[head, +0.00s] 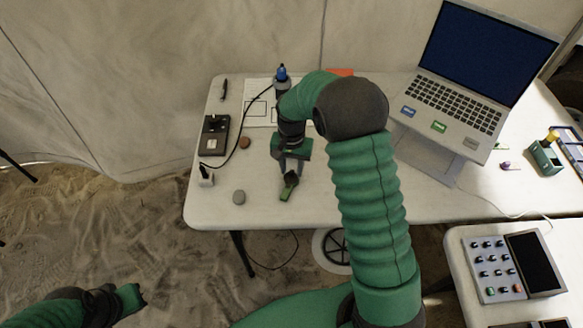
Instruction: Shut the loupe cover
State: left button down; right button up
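My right gripper (291,168) points down over the left part of the white table. A small dark and green piece (287,190) lies right at its fingertips; it may be the loupe with its cover, but it is too small to be sure. I cannot tell whether the fingers touch it or how far its cover is open. The gap between the fingers is not clear. My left gripper (132,297) is low at the bottom left, away from the table, over the sandy floor; its fingers are not clear.
A blue-capped bottle (282,82) stands behind. A laptop (455,90) stands right.

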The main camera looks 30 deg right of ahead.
jog(key=shift+c, duration=0.2)
grip_shut()
jog(key=shift+s+r+m+p, duration=0.25)
jog(key=shift+m+p, duration=0.25)
jog(key=shift+p, duration=0.3)
jog(key=shift+d+f, duration=0.1)
jog(key=shift+f, duration=0.15)
jog(key=shift+o, duration=0.2)
grip_release()
